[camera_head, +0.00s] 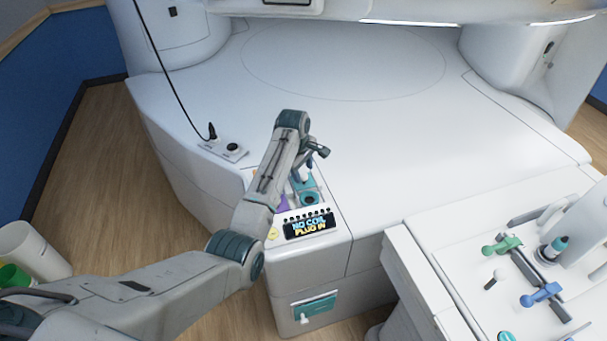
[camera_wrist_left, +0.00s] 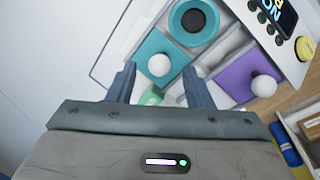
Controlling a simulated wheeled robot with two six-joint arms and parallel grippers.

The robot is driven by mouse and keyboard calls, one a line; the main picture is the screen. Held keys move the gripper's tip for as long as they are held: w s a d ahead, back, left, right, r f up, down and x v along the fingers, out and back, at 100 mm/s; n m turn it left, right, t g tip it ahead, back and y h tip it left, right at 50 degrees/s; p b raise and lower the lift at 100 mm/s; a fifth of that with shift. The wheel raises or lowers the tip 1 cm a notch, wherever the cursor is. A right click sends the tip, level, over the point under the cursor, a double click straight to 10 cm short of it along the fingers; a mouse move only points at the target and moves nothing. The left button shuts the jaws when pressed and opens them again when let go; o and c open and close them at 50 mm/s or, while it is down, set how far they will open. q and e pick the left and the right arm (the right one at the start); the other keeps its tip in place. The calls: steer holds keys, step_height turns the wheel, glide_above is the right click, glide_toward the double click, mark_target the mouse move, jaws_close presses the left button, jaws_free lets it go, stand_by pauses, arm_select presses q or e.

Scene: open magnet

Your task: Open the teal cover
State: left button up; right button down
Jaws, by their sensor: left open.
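The teal cover (camera_wrist_left: 155,43) is a flat panel with a white ball knob (camera_wrist_left: 158,65) in the left wrist view. In the head view my left gripper (camera_head: 309,166) is over the console corner, and the arm partly hides the panel. My right gripper is not in view.
A purple cover (camera_wrist_left: 235,80) with its own white knob lies beside the teal one. A display (camera_head: 309,226) reads "NO COIL PLUG IN". A teal front panel (camera_head: 315,307) is below. A side table (camera_head: 440,250) with coloured handles stands right. The broad white bed is clear.

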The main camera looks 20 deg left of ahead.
mark_target(300, 188)
arm_select(q)
step_height(300, 188, up, 8)
steer(key=s+b, duration=0.1)
steer(key=b, duration=0.1)
steer(key=shift+s+a+r, duration=0.25)
steer(key=shift+s+a, duration=0.05)
steer(key=shift+f, duration=0.1)
